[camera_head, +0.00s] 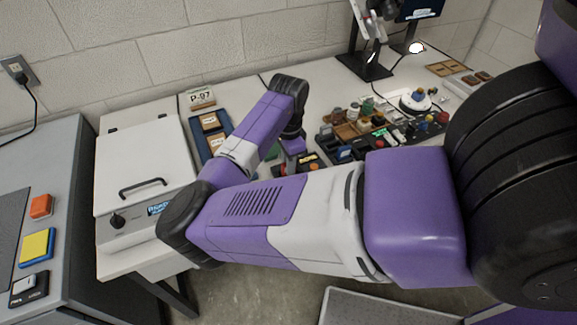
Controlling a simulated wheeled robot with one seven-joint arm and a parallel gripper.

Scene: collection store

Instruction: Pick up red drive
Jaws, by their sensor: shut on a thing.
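My gripper (293,150) points down over the front part of the white table, beyond my forearm. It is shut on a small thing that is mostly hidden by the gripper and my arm. A small patch of red (284,168) shows just below the gripper, which fits the red drive. I cannot tell whether it touches the surface or is lifted. Small orange and yellow items show close to the right of it.
Dark trays (385,135) with several small coloured items stand right of the gripper. A blue tray (196,128) with wooden pieces lies left, beside a white lidded box (145,165). A microscope-like stand (368,62) is at the back. My arm hides the table's front edge.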

